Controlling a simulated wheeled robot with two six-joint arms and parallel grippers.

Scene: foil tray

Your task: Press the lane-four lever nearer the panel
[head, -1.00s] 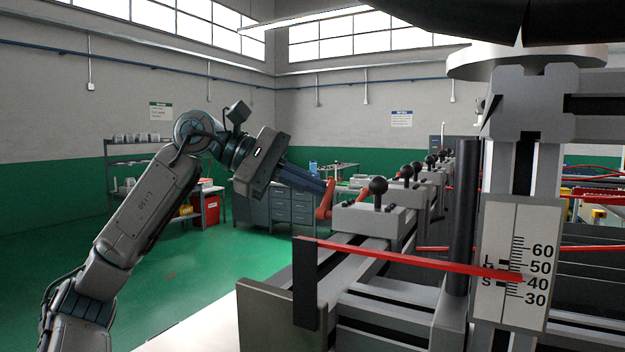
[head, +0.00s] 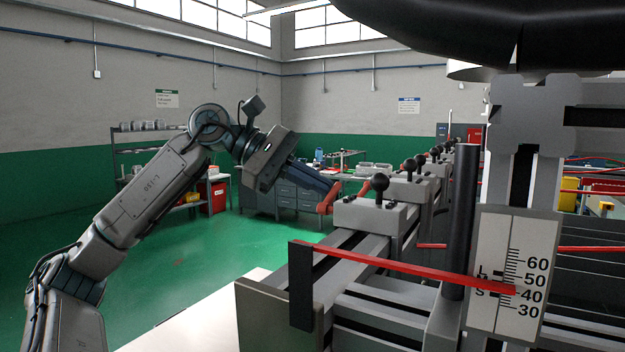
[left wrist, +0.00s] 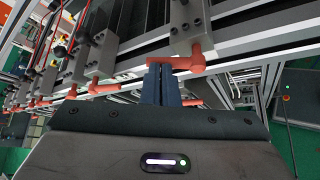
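An orange-red lever (head: 326,202) hangs on the left end of the nearest grey block (head: 362,216), which has a black ball knob on top. It also shows in the left wrist view (left wrist: 187,62), just beyond my fingertips. My left gripper (head: 333,187) has its blue fingers side by side with nothing between them. Their tips are at the lever, touching or nearly touching it; I cannot tell which. Similar blocks and levers run in a row behind it. No lane number is readable on the lever. My right gripper is not in view.
A scale plate (head: 509,270) with a red pointer bar (head: 400,265) stands in front at the right. A dark upright post (head: 461,220) is beside it. Grey rails run beneath the blocks. Green floor (head: 200,270) is open at the left; cabinets and shelves stand behind.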

